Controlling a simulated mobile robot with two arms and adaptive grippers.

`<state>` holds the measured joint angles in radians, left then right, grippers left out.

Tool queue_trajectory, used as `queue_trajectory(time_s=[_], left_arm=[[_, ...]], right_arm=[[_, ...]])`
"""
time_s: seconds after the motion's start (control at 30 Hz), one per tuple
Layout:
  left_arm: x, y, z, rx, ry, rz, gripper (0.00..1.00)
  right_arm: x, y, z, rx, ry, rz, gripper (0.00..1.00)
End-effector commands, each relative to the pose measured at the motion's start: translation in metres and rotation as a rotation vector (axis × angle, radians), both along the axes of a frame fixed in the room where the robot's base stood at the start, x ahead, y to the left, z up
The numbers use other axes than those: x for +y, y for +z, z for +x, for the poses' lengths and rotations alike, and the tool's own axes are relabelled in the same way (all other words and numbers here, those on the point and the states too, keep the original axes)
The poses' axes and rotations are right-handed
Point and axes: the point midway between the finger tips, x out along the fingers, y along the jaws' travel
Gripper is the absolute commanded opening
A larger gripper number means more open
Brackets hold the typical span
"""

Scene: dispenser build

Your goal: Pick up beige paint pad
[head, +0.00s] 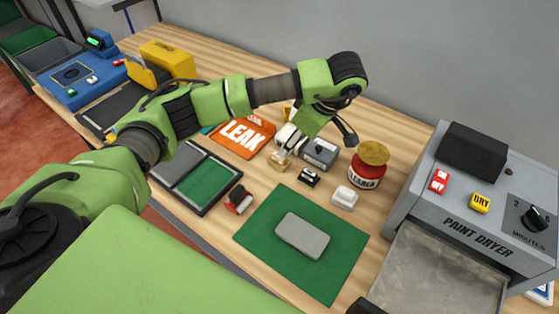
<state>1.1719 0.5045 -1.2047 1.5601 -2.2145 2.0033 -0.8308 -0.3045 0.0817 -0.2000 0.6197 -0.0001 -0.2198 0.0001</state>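A small beige block that looks like the beige paint pad (279,161) is on the wooden table, just behind the green mat. My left gripper (294,148) reaches over it from above, with its fingers close to the pad. The gripper's own body and the small items around it partly hide the fingertips. I cannot tell whether they touch the pad or are closed on it. My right gripper cannot be made out in this view.
A black pad (308,178), white pad (345,197) and red-black pad (238,200) lie nearby. A grey plate (302,235) rests on the green mat (262,236). A sealer jar (369,168) and grey box (320,152) stand close. The paint dryer (477,236) is at right.

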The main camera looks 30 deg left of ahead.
Motion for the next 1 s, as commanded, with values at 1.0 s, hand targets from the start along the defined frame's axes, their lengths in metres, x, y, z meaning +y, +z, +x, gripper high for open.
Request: queue_trajectory(time_s=[1.0], left_arm=[[0.045,-0.08,-0.001,-0.001,0.0,-0.002,0.47]], right_arm=[[0.004,0.024,0.006,-0.008,-0.002,0.004,0.4]])
